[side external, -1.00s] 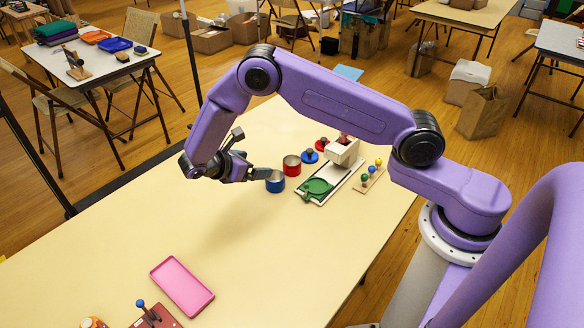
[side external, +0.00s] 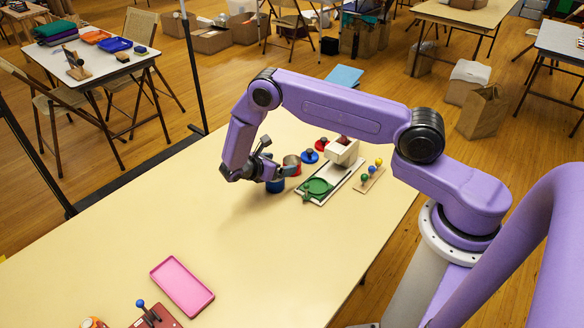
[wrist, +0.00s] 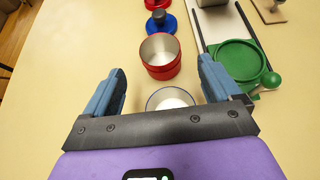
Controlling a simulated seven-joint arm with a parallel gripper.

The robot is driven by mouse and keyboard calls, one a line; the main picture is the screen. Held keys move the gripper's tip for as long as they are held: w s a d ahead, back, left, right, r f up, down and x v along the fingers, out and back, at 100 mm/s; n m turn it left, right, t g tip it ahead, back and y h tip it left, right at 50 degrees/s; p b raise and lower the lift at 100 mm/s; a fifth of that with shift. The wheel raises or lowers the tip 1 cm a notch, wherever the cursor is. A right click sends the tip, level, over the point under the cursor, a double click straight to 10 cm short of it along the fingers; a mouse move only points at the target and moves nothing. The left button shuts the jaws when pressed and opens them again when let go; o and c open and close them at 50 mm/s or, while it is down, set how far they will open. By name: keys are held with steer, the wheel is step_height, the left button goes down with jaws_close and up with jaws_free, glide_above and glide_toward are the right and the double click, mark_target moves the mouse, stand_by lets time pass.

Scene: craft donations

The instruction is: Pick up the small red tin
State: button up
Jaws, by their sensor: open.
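The red tin (wrist: 161,70) is a short open-topped can with a silvery inside, upright on the table, ahead of my gripper (wrist: 162,66) in the wrist view. It lies in line with the gap between my blue fingers, which are spread apart with nothing held. In the side view the red tin (side external: 291,160) is partly hidden behind my gripper (side external: 298,171). A blue tin (side external: 275,187) stands close in front of it, below my gripper. The blue tin (wrist: 168,97) also shows between my fingers in the wrist view, partly hidden by the gripper body.
A green round piece (side external: 317,187) sits on a white board near the right finger. A pink tray (side external: 182,286) lies front left; the table's middle is clear.

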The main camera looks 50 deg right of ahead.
mark_target(297, 160)
steer(key=shift+x, duration=3.05)
steer(key=shift+d+r, duration=0.1)
steer(key=shift+r, duration=0.15)
steer(key=c, duration=1.1)
